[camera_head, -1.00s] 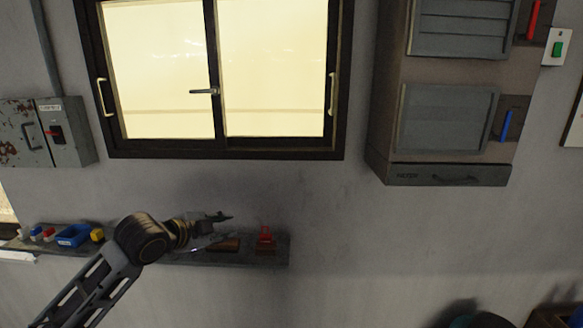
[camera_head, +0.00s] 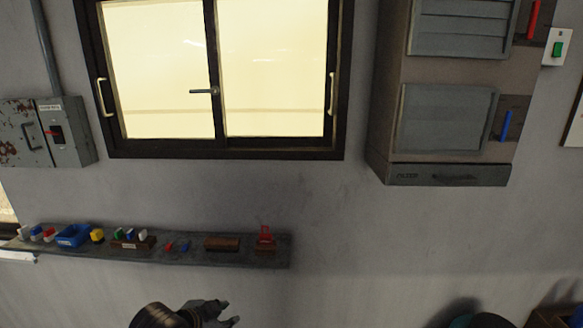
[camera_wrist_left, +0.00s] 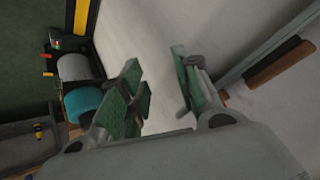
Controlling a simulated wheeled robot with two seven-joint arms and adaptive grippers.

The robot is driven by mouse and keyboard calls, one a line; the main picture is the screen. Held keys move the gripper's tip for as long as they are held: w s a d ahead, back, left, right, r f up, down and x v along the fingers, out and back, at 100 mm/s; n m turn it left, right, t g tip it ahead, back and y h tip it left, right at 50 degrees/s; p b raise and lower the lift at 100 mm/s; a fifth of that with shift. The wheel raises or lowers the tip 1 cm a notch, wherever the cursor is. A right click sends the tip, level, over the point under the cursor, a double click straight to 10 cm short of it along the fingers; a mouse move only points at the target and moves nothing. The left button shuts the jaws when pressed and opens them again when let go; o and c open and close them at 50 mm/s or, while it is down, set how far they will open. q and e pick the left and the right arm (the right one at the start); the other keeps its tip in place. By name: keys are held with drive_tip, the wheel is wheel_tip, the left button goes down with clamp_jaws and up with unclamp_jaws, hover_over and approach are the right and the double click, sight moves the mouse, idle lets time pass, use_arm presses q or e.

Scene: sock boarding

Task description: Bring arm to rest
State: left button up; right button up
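My left gripper (camera_head: 222,312) is at the bottom edge of the head view, below the narrow wall shelf (camera_head: 200,258) and apart from it. Only the gripper and part of the wrist show; the rest of the arm is out of frame. In the left wrist view, the left gripper (camera_wrist_left: 155,72) has its green-padded fingers spread, with nothing between them. My right arm and gripper do not show in either view.
The shelf carries a blue bin (camera_head: 73,236), a yellow block (camera_head: 97,235), a brown block (camera_head: 221,243), a red item (camera_head: 265,235) and several small coloured pieces. A window (camera_head: 215,80) and a cabinet (camera_head: 440,95) are above. Wall below the shelf is clear.

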use_arm(q)
drive_tip(key=s+a+f+n+g+y, duration=0.2)
drive_tip(key=s+f+n, duration=0.3)
drive_tip(key=s, duration=0.4)
drive_tip(key=s+a+f+n+g+y, duration=0.1)
drive_tip(key=s+a+f+n+g, duration=0.2)
drive_tip(key=s+f, duration=0.5)
drive_tip(key=s+f+g+b, duration=0.1)
drive_tip(key=s+f+b, duration=0.15)
drive_tip(key=f, duration=3.05)
drive_tip(key=s+a+f, duration=0.2)
drive_tip(key=s+f, duration=0.9)
drive_tip(key=s+a+f+g+b, duration=0.1)
drive_tip(key=s+f, duration=1)
drive_tip(key=s, duration=0.1)
drive_tip(key=shift+s+a+f+m+b, duration=0.25)
drive_tip(key=shift+a+f+m+b, duration=0.05)
drive_tip(key=shift+a+f, duration=0.1)
drive_tip(key=shift+c, duration=0.5)
